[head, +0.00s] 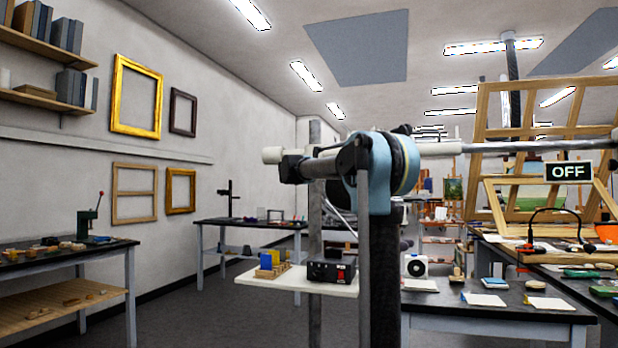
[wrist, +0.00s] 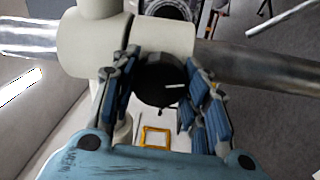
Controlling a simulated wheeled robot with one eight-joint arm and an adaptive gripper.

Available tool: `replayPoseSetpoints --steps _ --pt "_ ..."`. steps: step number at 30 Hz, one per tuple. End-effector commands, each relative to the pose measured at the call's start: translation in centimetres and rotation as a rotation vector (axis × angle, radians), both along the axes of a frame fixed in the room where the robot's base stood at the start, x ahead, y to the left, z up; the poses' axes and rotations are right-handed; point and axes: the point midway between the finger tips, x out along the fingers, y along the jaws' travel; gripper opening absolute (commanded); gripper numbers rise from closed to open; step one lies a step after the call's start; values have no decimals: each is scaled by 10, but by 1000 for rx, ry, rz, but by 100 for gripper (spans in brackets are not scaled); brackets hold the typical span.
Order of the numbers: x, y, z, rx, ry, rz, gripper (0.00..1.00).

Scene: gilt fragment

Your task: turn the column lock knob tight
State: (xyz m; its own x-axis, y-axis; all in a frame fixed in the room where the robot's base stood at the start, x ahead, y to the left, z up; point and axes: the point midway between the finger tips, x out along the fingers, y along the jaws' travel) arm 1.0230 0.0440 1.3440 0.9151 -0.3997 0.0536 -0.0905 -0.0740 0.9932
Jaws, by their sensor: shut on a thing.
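The column lock knob (wrist: 152,86) is dark and round, with a short pale line on its face, in the middle of the wrist view. My gripper (wrist: 163,90) has its blue-padded fingers closed around it, one on each side. A white clamp body (wrist: 88,45) sits just beyond the knob on the shiny steel column (wrist: 262,73). In the head view my light-blue gripper (head: 303,165) reaches left in front of the grey upright column (head: 314,235). The knob is too hidden there to make out.
A small white shelf (head: 255,277) with a black box (head: 331,269) is low by the column. A horizontal boom (head: 520,147) runs right towards a wooden frame and an "OFF" sign (head: 569,170). Worktables stand left and right. Dark floor is open at left.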

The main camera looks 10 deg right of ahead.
Motion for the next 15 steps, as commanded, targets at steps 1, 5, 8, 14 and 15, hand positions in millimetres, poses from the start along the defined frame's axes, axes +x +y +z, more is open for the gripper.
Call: replayPoseSetpoints --steps 1,5,8,14,15 --pt "-1 1 -3 36 -13 1 18" --pt "0 1 -3 112 -47 2 18" --pt "0 2 -3 160 -69 2 18" --pt "0 2 -3 220 -96 4 18" --pt "0 2 -3 227 -99 3 18"
